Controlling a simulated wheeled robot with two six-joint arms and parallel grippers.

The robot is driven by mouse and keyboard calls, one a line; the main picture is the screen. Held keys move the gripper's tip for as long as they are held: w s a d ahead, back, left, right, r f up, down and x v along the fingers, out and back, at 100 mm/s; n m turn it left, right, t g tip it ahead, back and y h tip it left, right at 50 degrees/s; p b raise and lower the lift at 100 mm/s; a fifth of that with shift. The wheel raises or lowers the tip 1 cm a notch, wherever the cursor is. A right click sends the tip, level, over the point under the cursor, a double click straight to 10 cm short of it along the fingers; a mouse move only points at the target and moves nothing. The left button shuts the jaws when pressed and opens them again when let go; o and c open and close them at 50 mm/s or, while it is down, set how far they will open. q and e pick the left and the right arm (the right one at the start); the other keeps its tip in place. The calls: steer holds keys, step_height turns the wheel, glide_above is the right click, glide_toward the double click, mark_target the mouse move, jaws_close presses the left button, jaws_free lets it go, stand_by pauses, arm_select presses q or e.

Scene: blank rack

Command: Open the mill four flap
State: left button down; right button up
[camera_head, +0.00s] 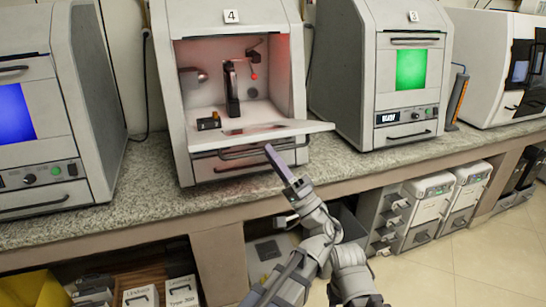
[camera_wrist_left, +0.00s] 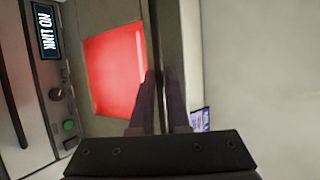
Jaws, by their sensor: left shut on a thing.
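Mill four (camera_head: 231,17), a grey cabinet marked 4, stands on the counter. Its flap (camera_head: 305,129) is swung outward and down and sticks out nearly level at the front. The lit chamber (camera_head: 205,88) behind it is exposed, with a dark stand inside. My left gripper (camera_head: 269,150) is at the flap's front edge, shut on the flap's handle (camera_head: 238,153). In the left wrist view the fingers (camera_wrist_left: 160,105) close around a dark bar beside a red window (camera_wrist_left: 117,68). The exact contact is partly hidden. My right gripper is not in view.
A mill with a blue screen (camera_head: 12,110) stands to the left and one with a green screen (camera_head: 410,69) to the right. The counter (camera_head: 150,178) has little free room in front. Below are shelves with boxes (camera_head: 140,296) and grey units (camera_head: 428,205).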

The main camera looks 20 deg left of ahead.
arm_select(q)
steer(key=shift+w+a+f, duration=0.2)
steer(key=shift+w, duration=0.2)
steer(key=c, duration=1.3)
jaws_free()
steer(key=shift+o, duration=0.7)
steer(key=shift+w+a+f, duration=0.1)
steer(key=shift+w+a, duration=0.05)
steer(key=shift+w, duration=0.05)
steer(key=shift+o, duration=1.3)
steer(key=shift+s, duration=0.1)
steer(key=shift+s, duration=0.1)
